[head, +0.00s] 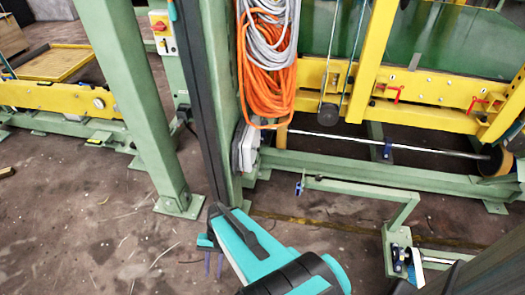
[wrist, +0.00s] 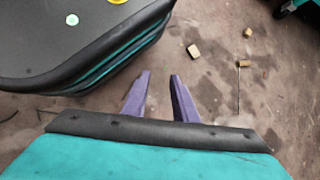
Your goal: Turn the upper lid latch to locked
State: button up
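I cannot make out a lid or a latch that is surely the upper lid latch. Two red handles, one on the left (head: 388,91) and one on the right (head: 477,104), sit on a yellow beam (head: 436,88) at the upper right of the head view. Which way they are set is too small to tell. My gripper (head: 213,265) points down over the floor, well apart from the beam. In the wrist view my gripper (wrist: 160,75) has its two purple fingers apart, with only bare floor between them.
A green post (head: 135,95) stands left of my arm. Orange hose (head: 265,70) and grey cable hang at centre top. A low green frame (head: 365,190) stands to the right. Small wooden blocks (wrist: 193,51) lie on the floor. Floor at lower left is mostly clear.

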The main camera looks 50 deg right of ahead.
jog(key=w+d+r+m+t+y+b, duration=0.3)
jog(key=w+d+r+m+t+y, duration=0.15)
jog(key=w+d+m, duration=0.4)
jog(key=m+t+b, duration=0.5)
jog(key=m+t, duration=0.6)
jog(key=t, duration=0.3)
send_near(254, 148)
jog(key=s+a, duration=0.2)
jog(key=s, duration=0.3)
jog(key=d+n+b, duration=0.1)
jog(key=d+n, duration=0.1)
jog(key=d, duration=0.4)
jog(key=shift+s+f+h, duration=0.2)
jog(key=shift+f+h, duration=0.15)
jog(key=shift+w+n, duration=0.1)
jog(key=shift+n, duration=0.15)
jog(key=b+x, duration=0.2)
jog(key=x, duration=1.1)
jog(key=shift+w+a+b, duration=0.25)
jog(key=shift+w+b, duration=0.05)
jog(key=shift+b, duration=0.1)
